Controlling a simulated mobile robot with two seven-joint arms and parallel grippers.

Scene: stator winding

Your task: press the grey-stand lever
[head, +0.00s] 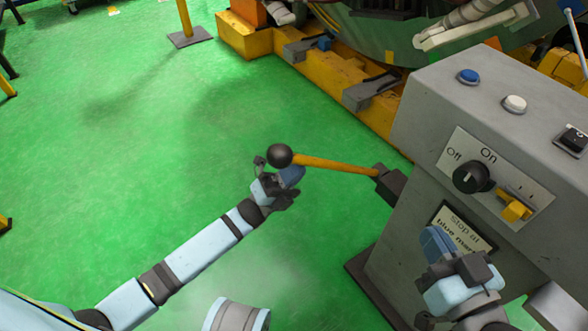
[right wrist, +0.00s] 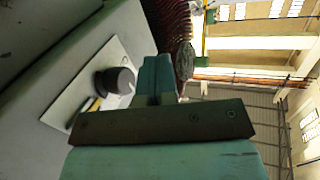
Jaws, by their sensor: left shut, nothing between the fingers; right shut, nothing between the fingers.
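The grey stand (head: 430,115) is at the right of the head view. Its lever (head: 335,165) is a yellow rod with a black ball knob (head: 280,155), sticking out to the left from a dark block on the stand's side. My left gripper (head: 291,176) is shut and empty, just below the knob end of the lever; I cannot tell if it touches. My right gripper (head: 432,241) is shut and empty in front of the stand's face, partly over the "Stop at blue mark" label (head: 463,226). It also shows in the right wrist view (right wrist: 157,75).
The stand's face has a black Off/On knob (head: 472,177), also in the right wrist view (right wrist: 115,81), and a yellow switch (head: 515,208). Blue (head: 468,76) and white (head: 515,104) buttons are on top. A large machine on a yellow base (head: 340,85) stands behind. Green floor is open at left.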

